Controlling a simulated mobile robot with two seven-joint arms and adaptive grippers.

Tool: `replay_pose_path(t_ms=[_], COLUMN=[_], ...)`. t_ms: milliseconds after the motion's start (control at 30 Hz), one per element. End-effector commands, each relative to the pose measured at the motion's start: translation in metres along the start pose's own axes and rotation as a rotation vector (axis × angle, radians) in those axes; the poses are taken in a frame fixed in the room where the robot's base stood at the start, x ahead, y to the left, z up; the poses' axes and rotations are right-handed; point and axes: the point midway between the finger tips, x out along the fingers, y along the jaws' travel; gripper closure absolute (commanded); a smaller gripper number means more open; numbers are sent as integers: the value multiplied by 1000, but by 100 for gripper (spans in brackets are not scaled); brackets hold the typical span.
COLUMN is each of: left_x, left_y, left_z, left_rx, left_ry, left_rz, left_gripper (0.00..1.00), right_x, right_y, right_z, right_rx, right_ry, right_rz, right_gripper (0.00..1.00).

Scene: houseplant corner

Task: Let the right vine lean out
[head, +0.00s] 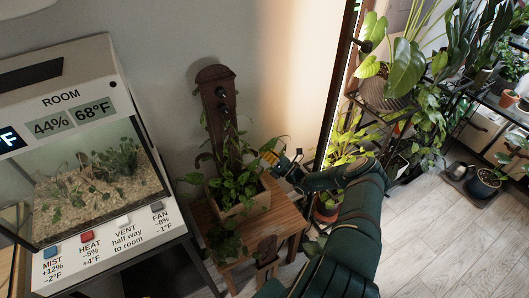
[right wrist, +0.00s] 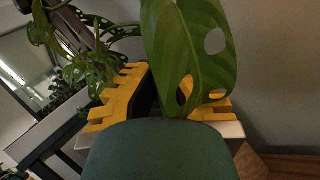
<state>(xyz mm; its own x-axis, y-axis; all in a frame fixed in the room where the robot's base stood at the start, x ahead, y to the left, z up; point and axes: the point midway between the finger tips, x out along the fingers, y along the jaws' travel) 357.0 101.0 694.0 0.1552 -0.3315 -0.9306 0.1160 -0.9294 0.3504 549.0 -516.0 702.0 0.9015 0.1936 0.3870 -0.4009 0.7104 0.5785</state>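A wooden planter box (head: 246,208) with a tall dark wooden backboard (head: 216,100) stands on a small wooden table. Dark knobs sit on the board. Leafy vines (head: 235,183) fill the box and climb the board. My right gripper (head: 269,157), with yellow finger pads, is at the right side of the foliage. In the right wrist view its yellow fingers (right wrist: 163,98) are spread apart. A large holed leaf (right wrist: 188,45) hangs across the gap and hides part of it. The right vine's stem and any tie are too small to make out. My left gripper is out of view.
A terrarium (head: 85,180) with a display and buttons stands at the left. The small table (head: 285,222) has a dark wooden piece (head: 267,250) at its front. A shelf of potted plants (head: 395,95) is at the right. Pale floor (head: 440,235) is free at lower right.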

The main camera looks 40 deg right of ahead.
Motion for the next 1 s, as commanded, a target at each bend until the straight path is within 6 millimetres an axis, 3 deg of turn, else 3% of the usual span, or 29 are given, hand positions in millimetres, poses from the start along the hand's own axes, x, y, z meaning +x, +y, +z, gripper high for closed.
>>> replay_pose_path(t_ms=[133,267,667,1000], left_x=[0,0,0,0], left_y=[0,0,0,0], left_z=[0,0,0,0], left_rx=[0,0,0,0], left_ry=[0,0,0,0], left_rz=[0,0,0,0], left_gripper=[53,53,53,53], right_x=[-4,-3,1,23], right_y=[0,0,3,37], right_z=[-4,-4,4,46], right_rx=[4,3,0,-2], right_ry=[7,6,2,4], right_rz=[-1,-1,-1,0], right_gripper=[100,61,61,61])
